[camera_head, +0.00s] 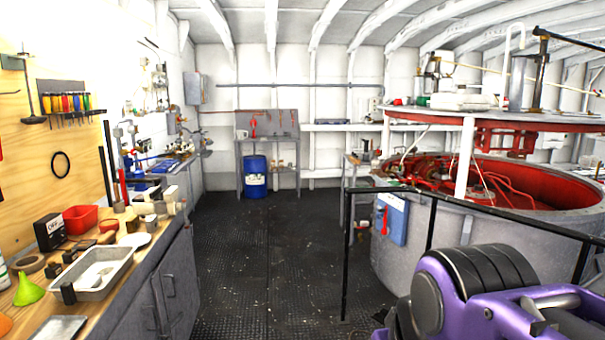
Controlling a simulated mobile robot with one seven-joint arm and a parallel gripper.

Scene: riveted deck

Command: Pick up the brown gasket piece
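I cannot pick out the brown gasket piece for certain. On the wooden workbench (110,289) at the left, a brownish ring or roll (29,265) lies near the green funnel. A small reddish-brown piece (108,226) lies farther back, beside the red bin. Both are too small to tell their exact nature. Part of my purple and dark arm shows at the bottom right, far from the bench. My gripper's fingers are not in view.
The bench also holds a metal tray (98,283), a red bin (80,218), a black box (49,231) and a green funnel (28,289). A black railing (432,222) and a large round tank (400,262) stand at the right. The dark floor (255,262) between is clear.

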